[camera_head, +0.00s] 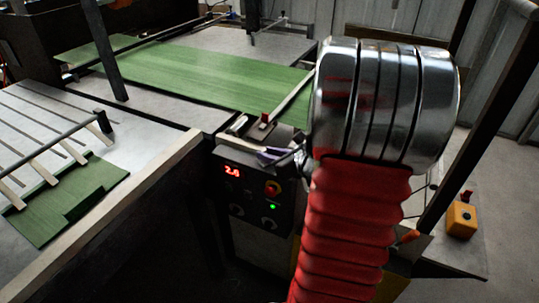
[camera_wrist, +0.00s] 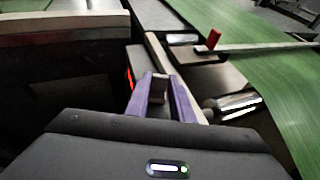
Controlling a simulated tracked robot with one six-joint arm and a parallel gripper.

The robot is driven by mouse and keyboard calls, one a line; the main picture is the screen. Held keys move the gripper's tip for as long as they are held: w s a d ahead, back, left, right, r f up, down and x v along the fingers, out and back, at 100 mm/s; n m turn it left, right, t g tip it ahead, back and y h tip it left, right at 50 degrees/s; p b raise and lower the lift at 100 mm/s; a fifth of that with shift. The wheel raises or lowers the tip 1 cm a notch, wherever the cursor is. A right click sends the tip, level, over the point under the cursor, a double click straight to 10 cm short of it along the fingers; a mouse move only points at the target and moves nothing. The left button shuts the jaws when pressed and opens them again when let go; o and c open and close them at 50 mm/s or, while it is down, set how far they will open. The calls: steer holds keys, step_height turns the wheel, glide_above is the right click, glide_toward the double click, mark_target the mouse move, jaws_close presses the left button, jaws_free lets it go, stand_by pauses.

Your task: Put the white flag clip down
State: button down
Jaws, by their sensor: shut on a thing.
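My gripper (camera_wrist: 160,82) shows two purple fingers in the wrist view, shut on a small block, taken as the white flag clip (camera_wrist: 158,92). Only a dull grey-brown face of it shows between the fingers, and its white colour is not clear. In the head view the purple fingertips (camera_head: 270,154) sit at the top of the control box, just left of my arm. The clip cannot be made out there. I cannot tell whether it touches a surface below.
A control box (camera_head: 250,190) with a red display stands below. A red clip (camera_head: 264,118) sits at the end of a metal bar, beside green sheet (camera_head: 190,75). A pale rail (camera_head: 120,205) runs at left. A yellow button box (camera_head: 461,220) is at right.

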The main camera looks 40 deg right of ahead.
steer(key=shift+f, duration=0.25)
steer(key=c, duration=1.5)
jaws_free()
steer(key=shift+c, duration=0.2)
steer(key=shift+r, duration=0.15)
steer(key=shift+s+r, duration=0.15)
steer(key=shift+s, duration=0.15)
steer(key=v, duration=1.1)
steer(key=shift+s, duration=0.2)
